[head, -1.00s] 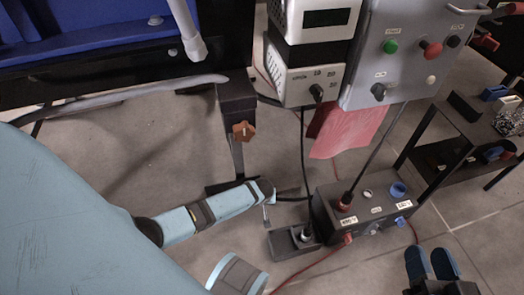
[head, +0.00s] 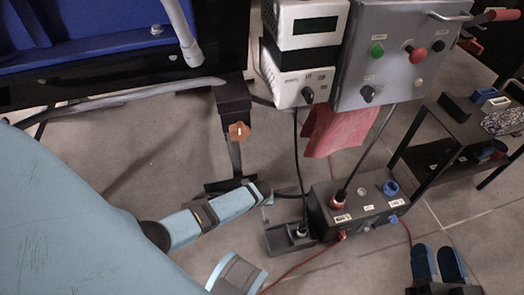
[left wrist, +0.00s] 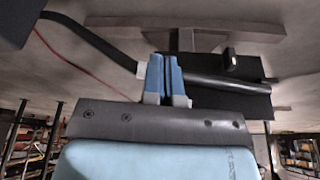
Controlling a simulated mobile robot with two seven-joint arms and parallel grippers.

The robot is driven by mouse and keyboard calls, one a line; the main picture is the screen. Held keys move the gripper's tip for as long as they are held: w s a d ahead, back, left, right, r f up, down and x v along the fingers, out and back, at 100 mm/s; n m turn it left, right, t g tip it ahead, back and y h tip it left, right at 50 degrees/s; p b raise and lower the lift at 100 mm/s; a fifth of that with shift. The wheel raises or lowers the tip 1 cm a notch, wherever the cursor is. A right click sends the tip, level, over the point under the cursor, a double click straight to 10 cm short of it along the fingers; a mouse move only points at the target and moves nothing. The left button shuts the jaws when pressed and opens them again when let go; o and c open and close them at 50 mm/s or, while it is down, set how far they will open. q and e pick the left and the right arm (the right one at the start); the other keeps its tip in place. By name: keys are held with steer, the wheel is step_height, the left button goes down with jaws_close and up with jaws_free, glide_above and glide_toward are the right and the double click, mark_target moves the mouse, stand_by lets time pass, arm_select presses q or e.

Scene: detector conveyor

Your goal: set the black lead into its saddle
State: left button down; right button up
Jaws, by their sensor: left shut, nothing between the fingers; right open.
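The black lead (head: 298,150) hangs from the white instrument to a small dark block (head: 283,240) on the floor. Its lower end stands upright there with a pale ring; I cannot tell whether this block is the saddle. In the left wrist view a black lead (left wrist: 95,42) runs behind the fingers towards a dark block (left wrist: 225,68). My right gripper (head: 438,262) is open and empty at the lower right.
A dark box (head: 355,210) with red and blue sockets stands right of the block, with another cable going up from it. A red cloth (head: 330,130) hangs above. A thin red wire (head: 305,262) crosses the floor. A low black shelf (head: 440,150) stands at right.

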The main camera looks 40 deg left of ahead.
arm_select(q)
steer(key=p+v, duration=0.5)
steer(key=v, duration=0.5)
steer(key=shift+s, duration=0.2)
arm_select(e)
steer(key=shift+d+r+m+h, duration=0.3)
steer(key=shift+d+r+h, duration=0.5)
steer(key=shift+d+r, duration=0.1)
arm_select(q)
steer(key=shift+d, duration=0.15)
